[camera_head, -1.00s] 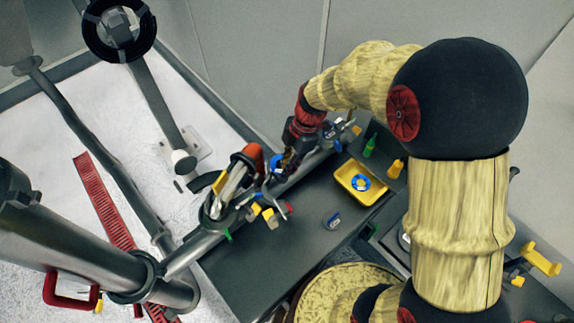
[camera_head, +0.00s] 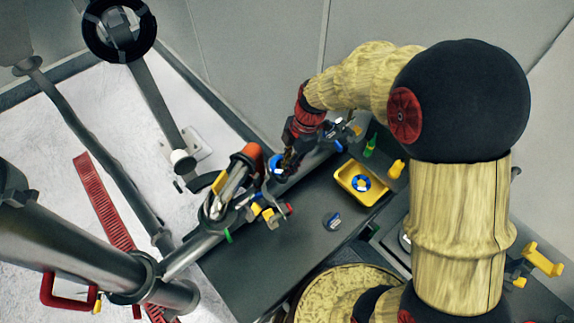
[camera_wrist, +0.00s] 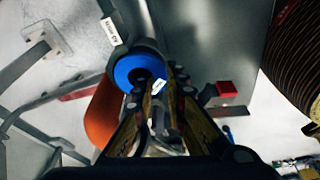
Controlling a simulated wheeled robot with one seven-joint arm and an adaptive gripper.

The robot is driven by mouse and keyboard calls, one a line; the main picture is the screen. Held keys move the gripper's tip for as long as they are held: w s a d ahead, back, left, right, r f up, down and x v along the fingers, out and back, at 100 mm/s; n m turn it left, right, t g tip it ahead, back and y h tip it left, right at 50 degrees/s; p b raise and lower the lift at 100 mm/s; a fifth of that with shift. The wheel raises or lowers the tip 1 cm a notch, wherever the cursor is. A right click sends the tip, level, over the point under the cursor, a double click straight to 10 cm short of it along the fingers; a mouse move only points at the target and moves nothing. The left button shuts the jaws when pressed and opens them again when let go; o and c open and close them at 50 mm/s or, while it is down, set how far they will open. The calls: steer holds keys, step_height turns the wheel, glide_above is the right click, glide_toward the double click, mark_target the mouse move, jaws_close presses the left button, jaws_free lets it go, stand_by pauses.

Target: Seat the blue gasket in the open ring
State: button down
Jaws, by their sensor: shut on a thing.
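The blue gasket (camera_wrist: 136,62) is a flat blue ring beside my fingertips in the wrist view. A small white tag (camera_wrist: 159,86) shows at its right edge, by the finger. My gripper (camera_wrist: 166,90) is shut on the gasket's right edge. The gasket lies against a grey round pipe end with a white label (camera_wrist: 111,32), which I take for the open ring; whether it is fully seated I cannot tell. In the head view my gripper (camera_head: 288,166) is beside the blue ring shape (camera_head: 277,165) at the end of the pipe assembly; the fingers partly hide it.
A yellow tray (camera_head: 378,197) holding a blue-and-white ring (camera_head: 361,183) stands right of my gripper. A small blue-and-white piece (camera_head: 332,221) lies on the dark bench (camera_head: 260,270). An orange-capped part (camera_head: 252,154) and clamp pieces are close left of the gripper. The bench front is clear.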

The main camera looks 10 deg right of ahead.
steer(key=shift+f+b, duration=1)
steer(key=shift+f, duration=0.1)
steer(key=c, duration=1.7)
jaws_free()
steer(key=shift+c, duration=0.2)
steer(key=shift+r, duration=0.1)
steer(key=v, duration=1.1)
steer(key=shift+d+r, duration=0.2)
steer(key=shift+r, duration=0.2)
